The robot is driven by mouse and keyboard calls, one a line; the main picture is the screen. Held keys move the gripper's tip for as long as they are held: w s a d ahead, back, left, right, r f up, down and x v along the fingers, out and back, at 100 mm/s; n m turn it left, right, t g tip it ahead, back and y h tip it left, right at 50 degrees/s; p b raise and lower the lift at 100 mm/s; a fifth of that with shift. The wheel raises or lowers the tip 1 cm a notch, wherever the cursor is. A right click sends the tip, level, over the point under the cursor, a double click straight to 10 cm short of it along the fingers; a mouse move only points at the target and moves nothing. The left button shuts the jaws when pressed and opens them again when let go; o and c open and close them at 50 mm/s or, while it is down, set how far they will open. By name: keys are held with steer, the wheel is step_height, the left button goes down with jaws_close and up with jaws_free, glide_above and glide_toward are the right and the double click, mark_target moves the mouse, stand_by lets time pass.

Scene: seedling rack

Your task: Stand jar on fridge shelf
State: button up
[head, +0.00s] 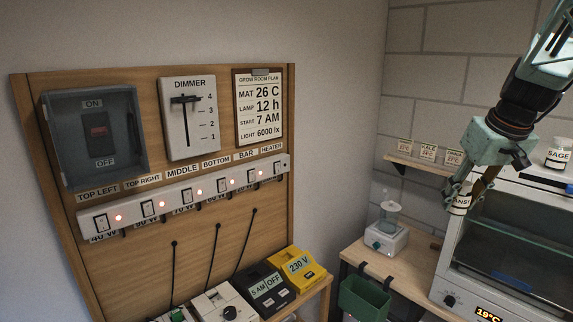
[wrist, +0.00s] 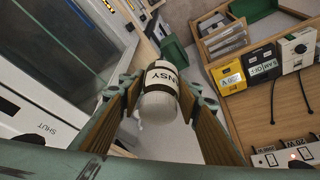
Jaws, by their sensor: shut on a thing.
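A small white jar (head: 461,203) with a dark band and a label partly reading "NSY" hangs in my gripper (head: 460,192). In the wrist view the jar (wrist: 158,108) sits between the two wood-faced fingers, which are shut on it. My gripper holds it in the air at the left front of the white fridge (head: 452,262). The fridge has a dark glass front and a display reading 19°C. A shelf level (head: 510,228) shows dimly behind the glass. In the wrist view the fridge (wrist: 40,125) is at the left, with the word "SHUT" on it.
A jar labelled "SAGE" (head: 558,156) stands on top of the fridge. A small appliance with a clear vessel (head: 387,237) stands on the bench left of the fridge, above a green bin (head: 362,298). A wall shelf (head: 415,168) with cards is behind. The switch board (head: 200,225) is far left.

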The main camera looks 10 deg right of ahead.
steer(key=w+a+f+n+y, duration=0.1)
steer(key=w+a+f+n, duration=0.1)
steer(key=w+a+f, duration=0.75)
steer(key=w+a+f+n, duration=0.1)
steer(key=w+a+f, duration=0.25)
steer(key=a, duration=1.05)
steer(key=w+a+f+n+y, duration=0.1)
steer(key=w+a+f+n, duration=0.1)
steer(key=w+a+f, duration=0.75)
step_height(320, 180, down, 10)
steer(key=s+a+b, duration=0.2)
steer(key=b, duration=1.1)
steer(key=shift+s+a+r+b, duration=0.25)
steer(key=shift+s+a+b, duration=0.05)
steer(key=shift+s+b, duration=0.1)
steer(key=shift+s+f+m+h, duration=0.2)
steer(key=shift+s+m+h, duration=0.1)
steer(key=shift+m, duration=0.5)
steer(key=shift+m+h, duration=0.4)
steer(key=shift+m, duration=0.5)
steer(key=shift+m+h, duration=0.4)
steer(key=shift+m, duration=0.5)
steer(key=shift+w+r+m+h, duration=0.2)
steer(key=shift+w+m+h, duration=0.15)
steer(key=shift+m, duration=0.45)
